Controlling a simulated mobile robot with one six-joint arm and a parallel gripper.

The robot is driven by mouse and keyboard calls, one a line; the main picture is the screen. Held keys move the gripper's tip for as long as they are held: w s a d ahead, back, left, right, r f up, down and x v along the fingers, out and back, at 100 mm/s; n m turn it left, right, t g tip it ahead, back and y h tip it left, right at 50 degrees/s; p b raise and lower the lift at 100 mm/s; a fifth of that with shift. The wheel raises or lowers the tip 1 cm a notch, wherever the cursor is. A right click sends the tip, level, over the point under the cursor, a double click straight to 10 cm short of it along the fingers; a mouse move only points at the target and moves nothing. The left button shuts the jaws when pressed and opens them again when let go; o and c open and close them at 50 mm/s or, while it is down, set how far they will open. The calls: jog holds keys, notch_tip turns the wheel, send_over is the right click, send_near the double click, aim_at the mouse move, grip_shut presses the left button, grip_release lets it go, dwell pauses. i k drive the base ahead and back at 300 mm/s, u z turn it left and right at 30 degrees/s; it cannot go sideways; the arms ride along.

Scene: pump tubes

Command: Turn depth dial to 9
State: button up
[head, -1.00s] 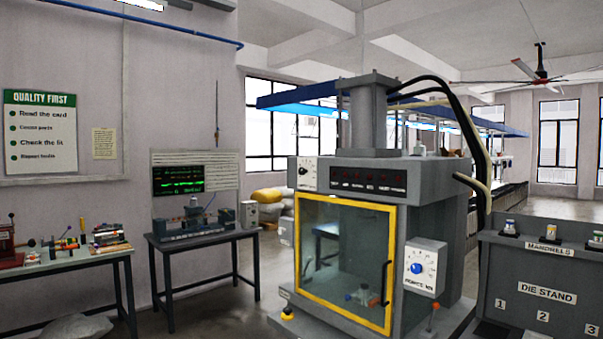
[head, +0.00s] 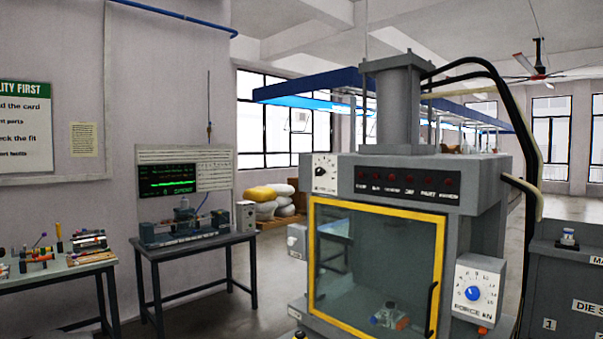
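A grey press machine (head: 335,162) with a yellow-framed glass door stands right of centre in the head view. A white plate with a black dial (head: 322,174) is on its upper left front, above the door. The label under this dial and its numbers are too small to read, so I cannot tell its setting. A second dial, blue on a white box (head: 473,292), is at the lower right and is labelled FORCE kN. My gripper is not in view.
A dark bench with a green-text screen (head: 174,181) stands left of the press. A cluttered table (head: 60,270) is at the far left. A grey die stand (head: 575,285) is at the right edge. Grey floor shows between bench and press.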

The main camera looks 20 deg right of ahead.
aim_at(319, 171)
jog(key=u, duration=0.55)
jog(key=i, duration=1.1)
jog(key=u, duration=0.6)
